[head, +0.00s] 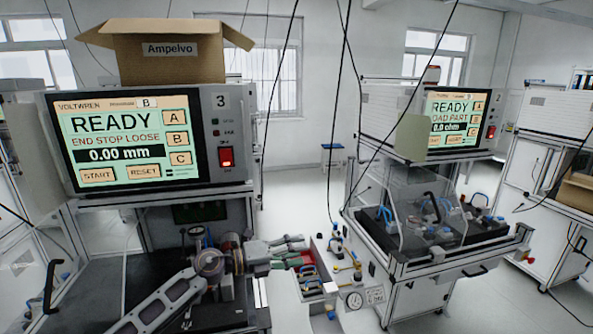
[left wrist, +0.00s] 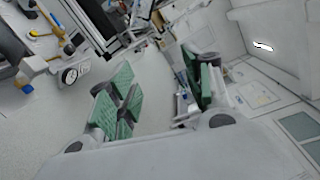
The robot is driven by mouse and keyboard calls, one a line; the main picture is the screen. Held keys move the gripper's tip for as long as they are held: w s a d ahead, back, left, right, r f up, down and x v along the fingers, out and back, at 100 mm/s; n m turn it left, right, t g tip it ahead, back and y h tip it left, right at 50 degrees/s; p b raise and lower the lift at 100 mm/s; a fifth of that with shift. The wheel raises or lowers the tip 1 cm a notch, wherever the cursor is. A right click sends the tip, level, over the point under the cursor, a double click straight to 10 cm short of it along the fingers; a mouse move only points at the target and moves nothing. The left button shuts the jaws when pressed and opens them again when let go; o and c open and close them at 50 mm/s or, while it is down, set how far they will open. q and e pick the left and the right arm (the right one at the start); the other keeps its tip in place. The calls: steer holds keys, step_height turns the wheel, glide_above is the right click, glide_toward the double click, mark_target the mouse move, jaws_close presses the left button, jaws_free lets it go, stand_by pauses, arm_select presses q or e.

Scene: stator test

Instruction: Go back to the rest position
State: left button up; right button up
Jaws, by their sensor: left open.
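My left arm comes in from the lower left in the head view. My left gripper (head: 303,252) points right with its green-padded fingers spread and nothing between them. It is in the air in front of the left test station (head: 150,142), beside a red-edged tray of tools. In the left wrist view my left gripper (left wrist: 160,82) also shows open and empty, with grey floor and equipment beyond the fingers. My right gripper is in neither view.
The left station's screen (head: 112,138) reads READY, END STOP LOOSE, 0.00 mm. An open cardboard box (head: 165,50) stands on top. A second station (head: 425,225) with a clear guard stands to the right. Cables hang overhead.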

arm_select(q)
steer(key=a+r+n+t+y, duration=0.45)
steer(key=n+t, duration=0.75)
steer(key=n, duration=0.3)
steer(key=s+a+f+n+g+y, duration=0.3)
steer(key=s+a+f+n+y, duration=0.2)
steer(key=a+f+n+y, duration=0.75)
steer(key=s+a+f+n+g, duration=0.2)
steer(key=s+f+g, duration=0.3)
steer(key=s, duration=0.4)
steer(key=s+a+f+n+g+h, duration=0.1)
steer(key=s+f+n+g, duration=0.15)
steer(key=s+f, duration=0.45)
steer(key=s+a+f+n+g, duration=0.15)
steer(key=s+f+g, duration=0.3)
steer(key=s, duration=0.55)
steer(key=s+f+g, duration=0.1)
steer(key=s+f, duration=0.2)
steer(key=f, duration=3.1)
steer(key=s+a+f, duration=0.2)
steer(key=s+f, duration=0.7)
steer(key=s, duration=0.2)
steer(key=s+a+f+g, duration=0.1)
steer(key=s+a+f, duration=0.1)
steer(key=s+f, duration=0.7)
steer(key=shift+s+a+f+m, duration=0.2)
steer(key=shift+s+f+m, duration=0.25)
steer(key=shift+s, duration=0.45)
